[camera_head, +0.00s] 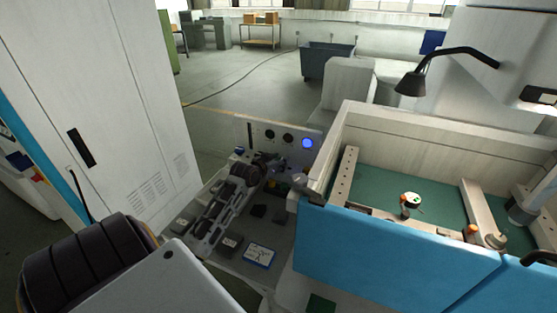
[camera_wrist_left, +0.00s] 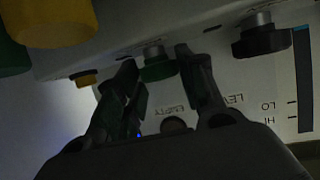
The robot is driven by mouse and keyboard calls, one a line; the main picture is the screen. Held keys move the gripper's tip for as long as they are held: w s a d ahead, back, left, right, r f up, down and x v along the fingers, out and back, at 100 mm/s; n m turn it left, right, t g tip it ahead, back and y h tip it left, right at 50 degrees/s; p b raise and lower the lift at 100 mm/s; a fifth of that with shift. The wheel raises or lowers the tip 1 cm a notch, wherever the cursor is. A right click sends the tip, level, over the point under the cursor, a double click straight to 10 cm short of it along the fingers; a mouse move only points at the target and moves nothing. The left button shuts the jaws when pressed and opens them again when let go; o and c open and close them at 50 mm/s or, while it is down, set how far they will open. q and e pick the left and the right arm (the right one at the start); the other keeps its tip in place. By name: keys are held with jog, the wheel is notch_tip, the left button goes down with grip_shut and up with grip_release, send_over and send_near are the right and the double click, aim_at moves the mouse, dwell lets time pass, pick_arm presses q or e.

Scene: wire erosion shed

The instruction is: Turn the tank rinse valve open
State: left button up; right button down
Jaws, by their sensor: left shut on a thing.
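A pale control panel (camera_head: 250,127) stands beside the blue-fronted tank in the head view. My left arm reaches to it from the lower left, and my left gripper (camera_head: 272,168) is at its lower part. In the left wrist view, a dark green round knob (camera_wrist_left: 157,66) on a metal stem sits between the fingertips of my left gripper (camera_wrist_left: 158,70), which is shut on it. No rinse label can be read, and I cannot tell the knob's turn position. A black knob (camera_wrist_left: 262,40) stands to the right, apart from the fingers. My right gripper is not in view.
The open tank (camera_head: 440,165) with blue front is close on the right. A tall white cabinet (camera_head: 95,100) stands left. A blue-edged card (camera_head: 259,256) lies on the surface below my arm. A yellow cylinder (camera_wrist_left: 55,22) is near the gripper. A blue light (camera_head: 307,143) shows on the panel.

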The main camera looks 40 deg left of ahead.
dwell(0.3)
pick_arm(q)
jog(key=o, duration=1)
jog(key=shift+s, duration=0.1)
jog(key=v, duration=1.1)
jog(key=shift+s, duration=0.35)
jog(key=shift+r, duration=0.2)
